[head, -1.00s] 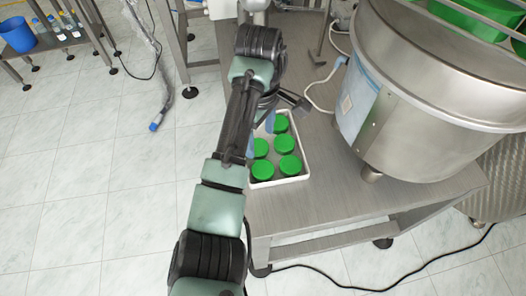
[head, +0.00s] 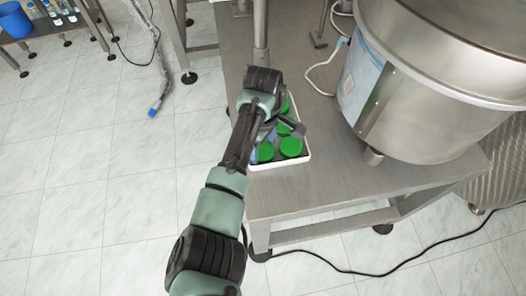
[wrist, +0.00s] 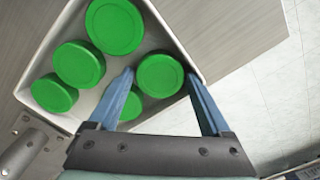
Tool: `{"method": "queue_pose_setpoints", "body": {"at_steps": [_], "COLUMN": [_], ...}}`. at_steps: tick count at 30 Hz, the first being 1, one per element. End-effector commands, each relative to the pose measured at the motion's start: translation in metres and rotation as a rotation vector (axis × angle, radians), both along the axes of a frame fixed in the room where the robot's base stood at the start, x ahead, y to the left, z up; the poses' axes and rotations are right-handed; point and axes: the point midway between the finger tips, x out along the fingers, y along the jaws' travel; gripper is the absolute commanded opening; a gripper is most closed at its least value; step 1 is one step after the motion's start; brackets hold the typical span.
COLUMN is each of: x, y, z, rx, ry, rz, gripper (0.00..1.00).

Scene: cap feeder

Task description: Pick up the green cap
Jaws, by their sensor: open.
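Several green caps stand in a white tray on the grey table. In the head view the tray (head: 304,160) is partly hidden behind my arm, and one green cap (head: 291,147) shows near its front corner. In the wrist view, one green cap (wrist: 160,74) lies between the tips of my gripper (wrist: 160,78), whose blue fingers are open on either side of it. Another cap (wrist: 130,106) is partly hidden beside the left finger. Other caps (wrist: 114,26), (wrist: 78,64) and (wrist: 54,93) lie up and to the left. I cannot tell whether the fingers touch a cap.
A large metal bowl feeder (head: 425,90) stands on the table (head: 330,183) to the right of the tray. A metal post (head: 261,30) rises behind the tray. The table is clear in front of the feeder. A black cable (head: 350,271) lies on the floor.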

Motion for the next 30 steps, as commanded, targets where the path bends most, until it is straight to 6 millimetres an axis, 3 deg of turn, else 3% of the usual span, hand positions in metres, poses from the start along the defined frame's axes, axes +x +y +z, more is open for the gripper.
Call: {"method": "queue_pose_setpoints", "body": {"at_steps": [7, 18, 30], "x": [0.0002, 0.0002, 0.0006], "y": [0.0003, 0.0003, 0.0], "z": [-0.0019, -0.0017, 0.0043], "rx": [0.0, 0.001, 0.0], "ry": [0.0, -0.001, -0.002], "rz": [0.001, 0.0, 0.0], "gripper": [0.82, 0.21, 0.2]}}
